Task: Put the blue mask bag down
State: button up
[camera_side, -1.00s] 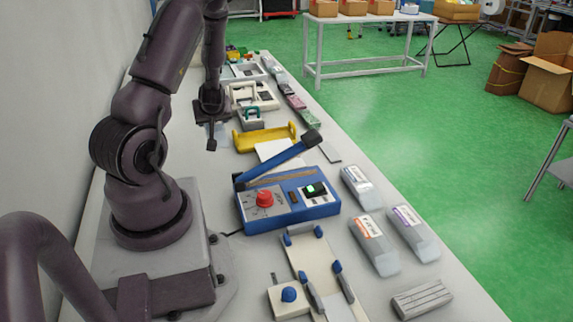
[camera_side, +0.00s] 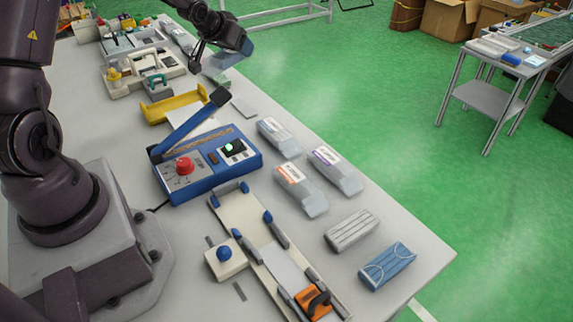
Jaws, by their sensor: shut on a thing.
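My gripper (camera_side: 240,44) is at the top of the view, over the far right edge of the table. It is shut on a bluish bag, the blue mask bag (camera_side: 233,57), which hangs tilted just below the fingers. The fingertips are small and partly hidden. The bag looks to be above the table edge; I cannot tell whether it touches anything. A pale green pack (camera_side: 216,75) lies on the table just below and left of it.
A blue sealer (camera_side: 207,165) with a raised arm stands mid-table. Grey bags (camera_side: 279,136) lie along the right edge, near a grey mask stack (camera_side: 352,231) and a blue mask stack (camera_side: 387,266). A yellow holder (camera_side: 174,104) stands behind the sealer. Green floor lies right.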

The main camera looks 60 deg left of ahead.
jog(key=w+d+r+m+h, duration=0.1)
jog(key=w+d+m+h, duration=0.15)
jog(key=d, duration=1.55)
jog(key=s+d+f+m+h, duration=0.1)
jog(key=s+d, duration=0.5)
jog(key=d, duration=0.3)
jog(key=s+d+f+m+h, duration=0.15)
jog(key=s+d, duration=0.35)
jog(key=d, duration=0.5)
jog(key=w+a+r+y, duration=0.1)
jog(key=w+a+r, duration=0.35)
jog(key=a, duration=0.25)
jog(key=s+a+f, duration=0.2)
jog(key=s+f, duration=0.1)
jog(key=s, duration=0.2)
notch_tip(320, 180, up, 4)
jog(key=w+a+n+g+y, duration=0.1)
jog(key=w+a+n+y, duration=0.3)
jog(key=a, duration=0.8)
jog(key=w+a+n+y, duration=0.15)
jog(key=w+a, duration=0.35)
jog(key=a, duration=0.6)
jog(key=w+a+n+g+y, duration=0.1)
jog(key=w+a+n, duration=0.35)
jog(key=a, duration=0.75)
jog(key=shift+m, duration=0.3)
jog(key=f, duration=1.7)
jog(key=shift+w+f, duration=0.15)
jog(key=shift+w, duration=0.05)
jog(key=shift+f, duration=2.2)
